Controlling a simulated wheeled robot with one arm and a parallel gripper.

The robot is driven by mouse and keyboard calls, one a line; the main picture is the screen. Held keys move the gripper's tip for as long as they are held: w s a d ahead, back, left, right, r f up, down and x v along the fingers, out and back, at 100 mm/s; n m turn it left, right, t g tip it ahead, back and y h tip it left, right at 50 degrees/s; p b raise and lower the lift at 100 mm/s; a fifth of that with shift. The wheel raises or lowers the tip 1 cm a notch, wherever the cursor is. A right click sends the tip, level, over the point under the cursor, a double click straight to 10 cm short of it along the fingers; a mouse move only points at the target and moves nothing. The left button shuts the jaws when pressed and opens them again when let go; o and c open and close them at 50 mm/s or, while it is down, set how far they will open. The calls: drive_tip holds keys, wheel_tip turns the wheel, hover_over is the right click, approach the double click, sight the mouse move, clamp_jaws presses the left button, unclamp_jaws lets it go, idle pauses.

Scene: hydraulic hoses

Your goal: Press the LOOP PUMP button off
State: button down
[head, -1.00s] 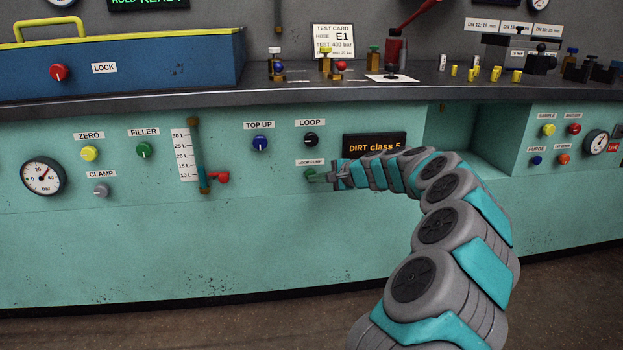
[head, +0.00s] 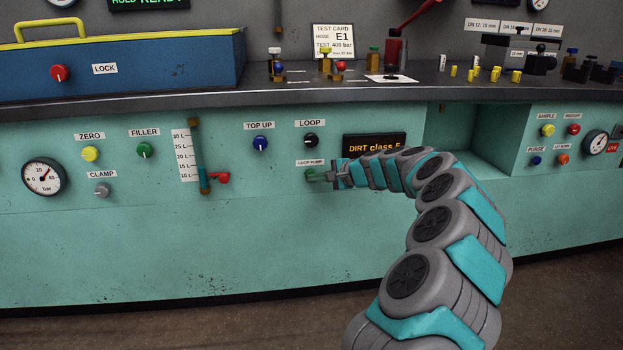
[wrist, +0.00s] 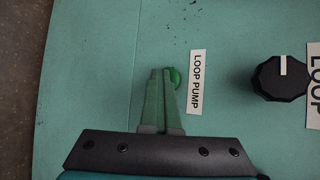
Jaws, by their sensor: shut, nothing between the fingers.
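The green LOOP PUMP button (head: 310,174) sits on the teal panel below its LOOP PUMP label (head: 310,162). In the wrist view the round green button (wrist: 175,76) shows beside the label (wrist: 196,82), partly hidden behind my fingertips. My gripper (head: 322,177) is shut and empty, its fingers pointing at the button. In the wrist view my gripper (wrist: 161,72) has its fingertips overlapping the button's left part. I cannot tell whether the tips touch it.
The black LOOP knob (head: 311,140) is just above, and the blue TOP UP knob (head: 260,143) is to its left. The DIRT class display (head: 375,143) is right of the button, above my arm. A red-handled valve (head: 218,178) stands further left.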

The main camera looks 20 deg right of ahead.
drive_tip(key=shift+s+d+r, duration=0.1)
drive_tip(key=shift+d, duration=0.1)
drive_tip(key=s+a, duration=0.2)
drive_tip(key=s, duration=0.3)
drive_tip(key=shift+s, duration=0.4)
idle(0.3)
